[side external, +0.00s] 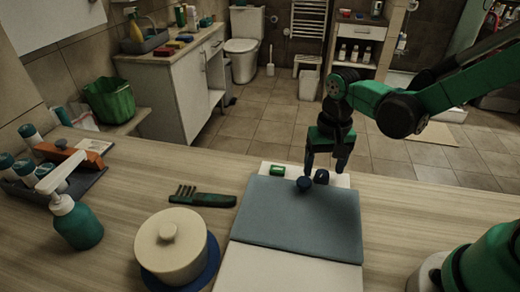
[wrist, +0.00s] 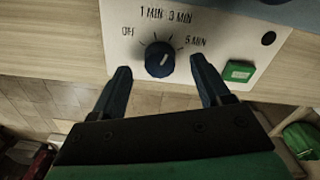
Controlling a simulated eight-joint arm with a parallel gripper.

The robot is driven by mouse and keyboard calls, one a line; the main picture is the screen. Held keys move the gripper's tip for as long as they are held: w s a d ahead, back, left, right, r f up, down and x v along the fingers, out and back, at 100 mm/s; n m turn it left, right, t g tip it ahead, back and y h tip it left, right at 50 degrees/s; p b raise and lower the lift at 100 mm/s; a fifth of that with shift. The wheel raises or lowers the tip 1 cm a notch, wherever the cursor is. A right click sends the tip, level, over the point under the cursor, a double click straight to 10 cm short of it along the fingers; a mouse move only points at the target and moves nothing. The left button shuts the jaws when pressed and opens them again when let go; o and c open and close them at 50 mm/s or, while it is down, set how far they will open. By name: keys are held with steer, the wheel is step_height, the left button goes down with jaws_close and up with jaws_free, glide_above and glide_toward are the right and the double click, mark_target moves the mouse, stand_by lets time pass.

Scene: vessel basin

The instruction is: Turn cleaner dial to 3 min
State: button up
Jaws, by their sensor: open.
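The cleaner's dial (wrist: 159,60) is a dark blue round knob on a white panel. OFF, 1 MIN, 3 MIN and 5 MIN are printed around it. A small pale mark shows on the dial, but I cannot tell for sure which setting it points at. My gripper (wrist: 160,65) is open, with one finger on each side of the dial and a visible gap on both sides. In the side external view my gripper (side external: 322,177) points down over the panel at the cleaner's far end. The cleaner (side external: 300,215) has a blue-grey lid, which is down.
A green button (wrist: 239,71) and a black round spot (wrist: 268,38) are on the panel beside the dial. A green comb (side external: 202,197), a lidded cream jar (side external: 172,245) and a soap dispenser (side external: 76,222) stand or lie left of the cleaner. The counter on its right is mostly clear.

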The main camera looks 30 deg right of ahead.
mark_target(323, 174)
steer(key=shift+r, duration=2)
steer(key=s+d+r+n+t, duration=0.1)
steer(key=s+r+n+t, duration=0.2)
steer(key=r+n+t, duration=0.2)
steer(key=shift+s+t, duration=0.25)
steer(key=shift+t, duration=0.85)
steer(key=shift+d+r, duration=0.1)
